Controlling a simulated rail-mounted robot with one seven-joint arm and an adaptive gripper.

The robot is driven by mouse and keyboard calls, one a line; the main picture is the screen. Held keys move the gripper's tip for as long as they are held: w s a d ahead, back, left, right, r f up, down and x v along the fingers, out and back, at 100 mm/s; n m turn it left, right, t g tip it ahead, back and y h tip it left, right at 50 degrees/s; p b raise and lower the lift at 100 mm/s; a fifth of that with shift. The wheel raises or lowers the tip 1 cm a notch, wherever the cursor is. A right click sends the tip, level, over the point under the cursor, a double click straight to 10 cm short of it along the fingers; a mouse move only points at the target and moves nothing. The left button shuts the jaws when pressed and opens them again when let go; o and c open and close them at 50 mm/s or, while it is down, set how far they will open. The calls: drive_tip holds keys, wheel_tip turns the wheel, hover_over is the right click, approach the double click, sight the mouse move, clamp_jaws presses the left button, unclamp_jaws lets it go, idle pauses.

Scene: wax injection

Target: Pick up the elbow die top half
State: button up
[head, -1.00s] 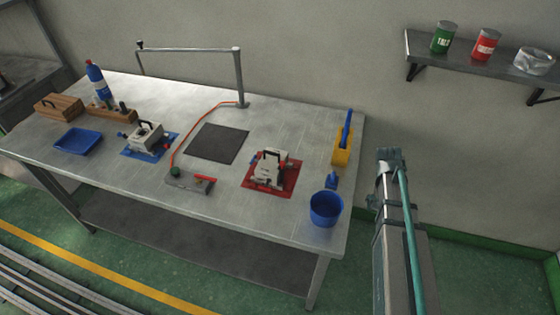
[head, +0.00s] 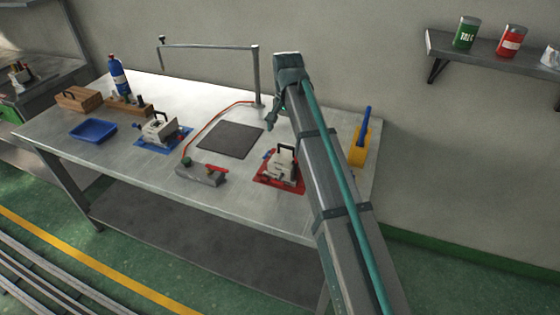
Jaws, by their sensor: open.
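Two grey metal dies with dark handles stand on the workbench. One die (head: 159,130) is on a blue mat (head: 180,139) left of centre. The other die (head: 281,163) is on a red mat (head: 265,179), partly hidden at its right by my arm. I cannot tell from this view which one is the elbow die, and the split between halves is too small to make out. My gripper (head: 271,125) hangs below the arm's end, above the bench behind the red-mat die. It is open, small and partly hidden, and touches no die.
A blue tray (head: 93,130), wooden blocks (head: 78,97) and a blue bottle (head: 117,75) are at left. A yellow holder (head: 360,149) stands right of my arm.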

sight(286, 155)
drive_tip(key=shift+f+p, duration=1.15)
drive_tip(key=shift+f, duration=3.45)
drive_tip(key=c, duration=1.4)
drive_tip(key=shift+w+r, duration=0.1)
drive_tip(key=shift+c, duration=1.2)
drive_tip(key=shift+r, duration=0.15)
